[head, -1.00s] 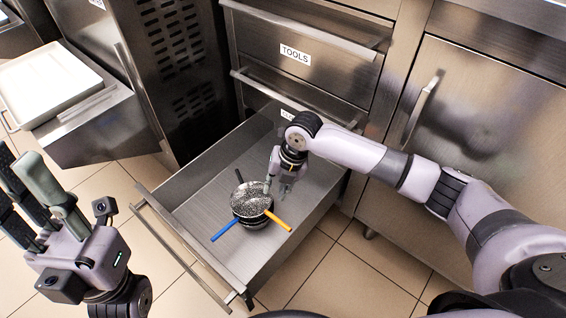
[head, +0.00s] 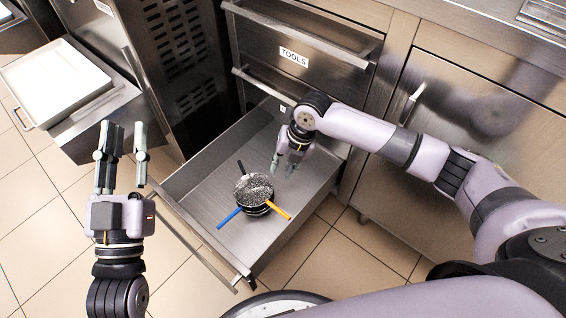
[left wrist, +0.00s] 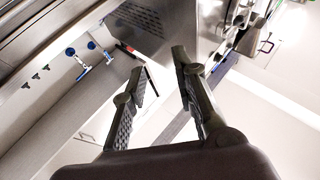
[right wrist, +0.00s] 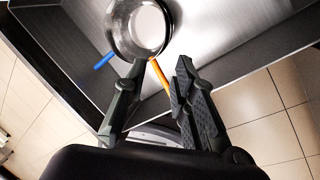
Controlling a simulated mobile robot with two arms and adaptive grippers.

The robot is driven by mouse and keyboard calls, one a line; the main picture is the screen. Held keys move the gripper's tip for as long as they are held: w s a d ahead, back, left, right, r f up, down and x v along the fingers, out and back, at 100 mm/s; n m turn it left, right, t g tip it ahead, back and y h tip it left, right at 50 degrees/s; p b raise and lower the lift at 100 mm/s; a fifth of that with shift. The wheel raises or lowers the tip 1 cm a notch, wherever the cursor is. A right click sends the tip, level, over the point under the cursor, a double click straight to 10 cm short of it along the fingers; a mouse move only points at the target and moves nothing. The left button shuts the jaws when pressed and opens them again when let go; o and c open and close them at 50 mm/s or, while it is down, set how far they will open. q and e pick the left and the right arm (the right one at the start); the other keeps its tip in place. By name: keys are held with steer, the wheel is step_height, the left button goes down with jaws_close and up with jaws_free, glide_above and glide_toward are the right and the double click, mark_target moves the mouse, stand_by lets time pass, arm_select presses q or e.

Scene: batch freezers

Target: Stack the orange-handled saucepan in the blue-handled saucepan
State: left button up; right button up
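The saucepans form one nested stack (head: 254,188) in the open drawer. The orange handle (head: 278,210) points to the front right and the blue handle (head: 229,218) to the front left. A black handle (head: 240,167) shows at the back. The overlap hides the lower walls. In the right wrist view the round pan (right wrist: 142,30) is at the top. My right gripper (head: 285,165) is open and empty behind and right of the stack, apart from it. My left gripper (head: 122,160) is open and empty, outside the drawer on the left.
The drawer (head: 190,185) is pulled out below a closed drawer labelled TOOLS (head: 294,57). A white tray (head: 55,85) sits at the upper left. A cabinet door (head: 460,120) stands at the right. The drawer floor around the stack is clear.

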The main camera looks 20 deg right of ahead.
steer(key=s+a+m+t+y, duration=0.1)
steer(key=a+m+t+y, duration=0.15)
steer(key=a, duration=0.55)
steer(key=s+a+r+m+t+y, duration=0.1)
steer(key=a+r+m+t+y, duration=0.45)
steer(key=a+r+m, duration=0.4)
steer(key=s+d+r+m+t+h, duration=0.2)
steer(key=s+d+r+m+t, duration=0.1)
steer(key=d+r+m+t, duration=0.3)
steer(key=s+d+r+m+t+h, duration=0.3)
steer(key=d+r+m+t, duration=0.3)
steer(key=d+r+m, duration=0.4)
step_height(320, 180, up, 5)
steer(key=shift+s+d+f+m+t+h, duration=0.1)
steer(key=shift+s+d+m+t+h, duration=0.3)
steer(key=shift+m, duration=0.3)
steer(key=shift+y, duration=0.3)
